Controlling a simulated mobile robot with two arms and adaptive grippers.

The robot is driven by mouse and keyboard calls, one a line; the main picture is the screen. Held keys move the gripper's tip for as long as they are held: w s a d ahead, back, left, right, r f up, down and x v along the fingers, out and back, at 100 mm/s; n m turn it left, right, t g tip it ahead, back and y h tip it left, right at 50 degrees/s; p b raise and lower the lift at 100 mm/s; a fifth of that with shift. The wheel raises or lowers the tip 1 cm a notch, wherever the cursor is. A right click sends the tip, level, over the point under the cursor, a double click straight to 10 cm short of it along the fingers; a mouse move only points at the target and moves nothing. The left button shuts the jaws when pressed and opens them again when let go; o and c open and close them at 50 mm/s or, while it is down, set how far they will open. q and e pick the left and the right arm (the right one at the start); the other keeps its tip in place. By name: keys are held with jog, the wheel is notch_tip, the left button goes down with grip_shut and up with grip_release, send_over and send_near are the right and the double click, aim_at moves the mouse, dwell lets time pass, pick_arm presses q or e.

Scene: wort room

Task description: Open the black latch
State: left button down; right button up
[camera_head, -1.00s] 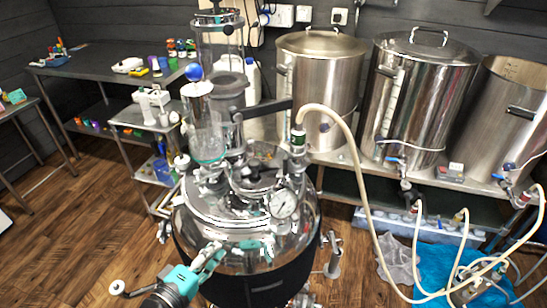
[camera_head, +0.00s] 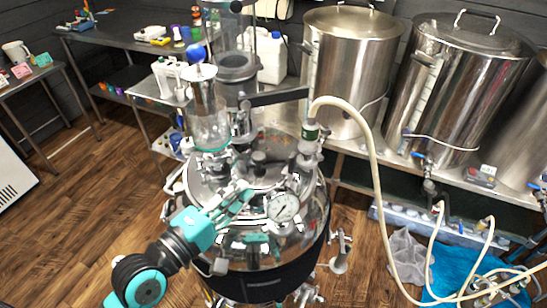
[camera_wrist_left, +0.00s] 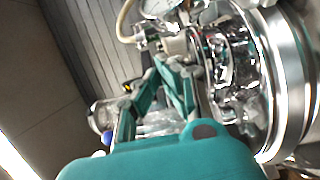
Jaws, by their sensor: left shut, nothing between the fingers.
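A polished steel vessel (camera_head: 235,236) with a domed lid stands in front of me. I cannot tell for sure which part is the black latch. A dark knob (camera_head: 259,158) stands on top of the lid, and a black bar (camera_head: 275,97) extends sideways above it. My left gripper (camera_head: 246,194) is shut and empty at the front left of the lid, close to the pressure gauge (camera_head: 283,206). I cannot tell whether it touches the lid. In the left wrist view, the teal fingers (camera_wrist_left: 160,66) point toward the shiny lid fittings (camera_wrist_left: 228,62). My right gripper is out of view.
A pale hose (camera_head: 372,160) arcs from the lid fitting down to the right. Tall steel pots (camera_head: 348,65) stand on a shelf behind. A glass column (camera_head: 212,130) rises from the lid. Wooden floor (camera_head: 95,200) is clear at left.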

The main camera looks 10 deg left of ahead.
aim_at(289, 169)
pick_arm(q)
jog(key=x, duration=0.9)
jog(key=shift+w, duration=0.1)
jog(key=shift+w+d, duration=0.25)
jog(key=shift+w, duration=0.15)
jog(key=shift+w+f, duration=0.1)
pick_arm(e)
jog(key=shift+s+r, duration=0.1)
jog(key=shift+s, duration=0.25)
